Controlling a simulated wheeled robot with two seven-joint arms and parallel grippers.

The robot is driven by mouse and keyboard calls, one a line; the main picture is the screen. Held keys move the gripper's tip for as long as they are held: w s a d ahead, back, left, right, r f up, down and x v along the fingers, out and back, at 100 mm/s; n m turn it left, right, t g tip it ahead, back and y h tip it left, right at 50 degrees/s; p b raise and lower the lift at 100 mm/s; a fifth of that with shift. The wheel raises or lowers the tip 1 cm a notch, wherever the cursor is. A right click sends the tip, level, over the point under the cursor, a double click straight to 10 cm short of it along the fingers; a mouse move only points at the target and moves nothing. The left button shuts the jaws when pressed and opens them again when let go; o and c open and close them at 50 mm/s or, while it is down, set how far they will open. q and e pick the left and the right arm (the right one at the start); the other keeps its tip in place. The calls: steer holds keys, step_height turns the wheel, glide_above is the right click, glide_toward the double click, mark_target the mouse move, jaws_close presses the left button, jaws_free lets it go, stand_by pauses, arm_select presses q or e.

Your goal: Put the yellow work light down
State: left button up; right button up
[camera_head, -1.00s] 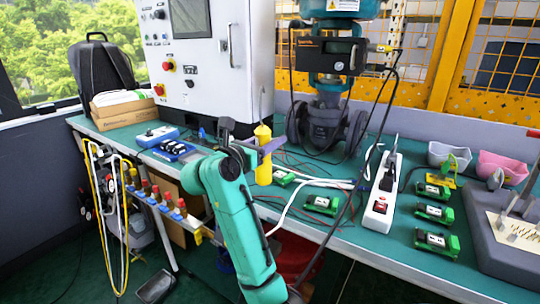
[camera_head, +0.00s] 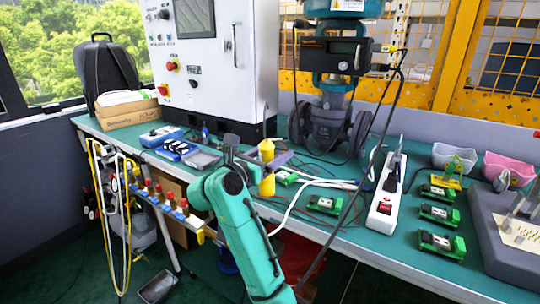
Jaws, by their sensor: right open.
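The yellow work light (camera_head: 267,183) is upright near the front edge of the green bench (camera_head: 350,227), in the middle of the head view. Its lower end looks to be at bench level, but contact is hard to make out. My right gripper (camera_head: 268,163) is open, with its grey fingers around or beside the light's middle. The fingers cover part of the light, so I cannot tell whether they touch it. My left gripper is not in view.
A white power strip (camera_head: 381,213) and several green modules (camera_head: 438,242) lie to the right. White cables (camera_head: 305,190) run close by the light. A grey tray (camera_head: 203,160) and blue meters (camera_head: 172,148) lie to the left. A valve (camera_head: 330,125) stands behind.

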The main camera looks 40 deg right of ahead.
steer(key=shift+v, duration=1)
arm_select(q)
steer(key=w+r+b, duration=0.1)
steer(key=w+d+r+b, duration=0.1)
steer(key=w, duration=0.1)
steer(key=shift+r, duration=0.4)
arm_select(e)
steer(key=v, duration=1)
steer(key=shift+r, duration=0.15)
